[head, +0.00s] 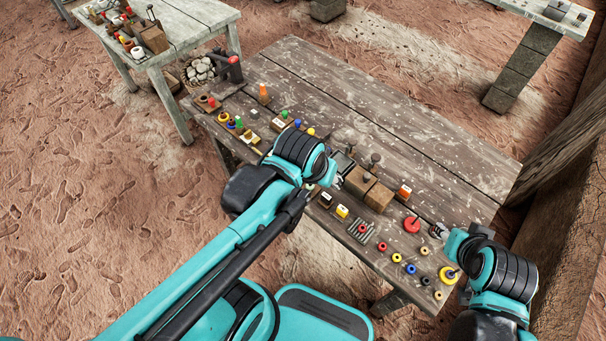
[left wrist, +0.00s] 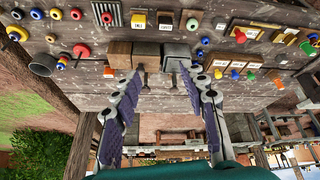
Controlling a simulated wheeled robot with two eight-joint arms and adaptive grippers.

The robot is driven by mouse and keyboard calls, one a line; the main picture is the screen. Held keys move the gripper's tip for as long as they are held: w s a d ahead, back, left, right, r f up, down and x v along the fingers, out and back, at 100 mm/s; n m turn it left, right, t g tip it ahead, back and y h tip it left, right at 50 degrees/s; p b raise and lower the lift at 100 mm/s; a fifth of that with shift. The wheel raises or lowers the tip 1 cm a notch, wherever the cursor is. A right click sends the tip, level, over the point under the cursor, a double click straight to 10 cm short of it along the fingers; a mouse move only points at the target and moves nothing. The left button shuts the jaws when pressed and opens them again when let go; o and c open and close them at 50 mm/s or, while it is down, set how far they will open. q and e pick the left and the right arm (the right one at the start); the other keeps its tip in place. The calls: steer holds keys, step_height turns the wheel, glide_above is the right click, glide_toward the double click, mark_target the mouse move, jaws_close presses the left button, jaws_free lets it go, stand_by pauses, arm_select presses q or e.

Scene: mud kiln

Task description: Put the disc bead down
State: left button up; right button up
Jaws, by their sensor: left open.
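Several small ring beads lie loose on the front right of the wooden table: a red bead (head: 383,246), a blue bead (head: 410,268) and a yellow bead (head: 397,257) among them. I cannot tell which one is the disc bead. A larger red disc (head: 411,224) with a post lies behind them; it also shows in the left wrist view (left wrist: 82,50). My left gripper (left wrist: 163,72) is open with nothing between its fingers, near the wooden blocks (left wrist: 147,50). In the head view its own arm mostly hides it. My right gripper (head: 438,231) is mostly hidden, near the table's right end.
The wooden table (head: 440,155) is bare across its back half. Wooden blocks (head: 360,180) with dark knobs stand mid-table. Small coloured pieces crowd the left end. A basket of stones (head: 201,70) stands beyond it.

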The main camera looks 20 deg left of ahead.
arm_select(q)
steer(key=a, duration=0.1)
steer(key=s+a+r+t, duration=0.1)
steer(key=a, duration=0.1)
steer(key=s+a+t, duration=0.1)
steer(key=shift+s+a+r+y, duration=0.25)
steer(key=shift+r+y, duration=0.1)
steer(key=shift+y, duration=0.05)
stand_by(0.9)
